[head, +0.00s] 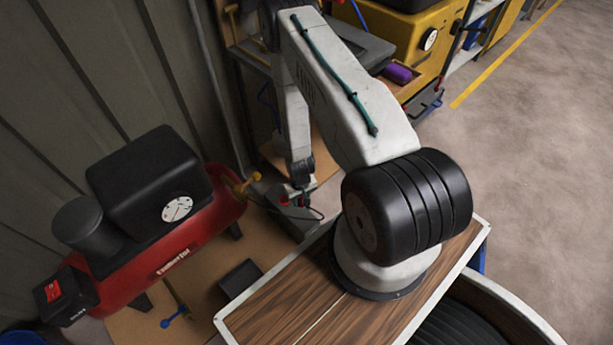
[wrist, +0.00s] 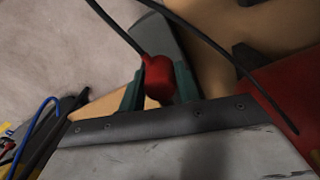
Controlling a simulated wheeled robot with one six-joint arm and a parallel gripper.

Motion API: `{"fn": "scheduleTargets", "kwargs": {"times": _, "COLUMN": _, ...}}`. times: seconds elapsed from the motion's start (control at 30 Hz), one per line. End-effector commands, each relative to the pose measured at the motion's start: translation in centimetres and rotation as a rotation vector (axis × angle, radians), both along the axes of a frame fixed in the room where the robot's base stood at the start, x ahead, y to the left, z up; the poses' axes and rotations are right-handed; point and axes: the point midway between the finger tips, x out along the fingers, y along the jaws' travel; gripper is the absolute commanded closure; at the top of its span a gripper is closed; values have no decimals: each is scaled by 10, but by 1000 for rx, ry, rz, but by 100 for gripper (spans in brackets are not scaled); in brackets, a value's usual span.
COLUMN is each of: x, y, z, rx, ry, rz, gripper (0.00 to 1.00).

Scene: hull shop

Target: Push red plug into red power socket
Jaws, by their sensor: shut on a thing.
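The red plug (wrist: 157,74) is between the two green fingers of my gripper (wrist: 158,88) in the wrist view, and the fingers are shut on it. A black cable runs up and left from the plug. In the head view my gripper (head: 299,189) is small and low, close above a grey box (head: 308,227) on the floor board. A grey surface (wrist: 166,35) also shows just beyond the plug in the wrist view.
A red compressor (head: 185,249) with a black motor and a dial stands left of my gripper. A black cable (wrist: 215,55) crosses the wrist view. A yellow machine (head: 437,45) and a purple object (head: 397,72) are at the upper right. Open floor (head: 535,140) lies at right.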

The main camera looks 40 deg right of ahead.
Motion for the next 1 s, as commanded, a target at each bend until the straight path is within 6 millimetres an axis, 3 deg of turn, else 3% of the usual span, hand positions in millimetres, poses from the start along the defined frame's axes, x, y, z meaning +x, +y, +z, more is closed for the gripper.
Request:
{"fn": "scheduleTargets", "kwargs": {"times": 0.03, "x": 24, "y": 1, "z": 26, "rx": -4, "ry": -10, "rz": 21, "gripper": 87}}
{"fn": "scheduleTargets", "kwargs": {"times": 0.1, "x": 49, "y": 5, "z": 59, "rx": -4, "ry": -10, "rz": 47, "gripper": 87}}
{"fn": "scheduleTargets", "kwargs": {"times": 0.3, "x": 107, "y": 27, "z": 159, "rx": -3, "ry": -10, "rz": 119, "gripper": 87}}
{"fn": "scheduleTargets", "kwargs": {"times": 0.5, "x": 139, "y": 58, "z": 261, "rx": -2, "ry": -8, "rz": 188, "gripper": 87}}
{"fn": "scheduleTargets", "kwargs": {"times": 0.6, "x": 145, "y": 71, "z": 301, "rx": -1, "ry": -6, "rz": 214, "gripper": 87}}
{"fn": "scheduleTargets", "kwargs": {"times": 0.8, "x": 146, "y": 88, "z": 346, "rx": 0, "ry": 0, "rz": 244, "gripper": 87}}
{"fn": "scheduleTargets", "kwargs": {"times": 1.0, "x": 146, "y": 90, "z": 353, "rx": 0, "ry": 2, "rz": 249, "gripper": 87}}
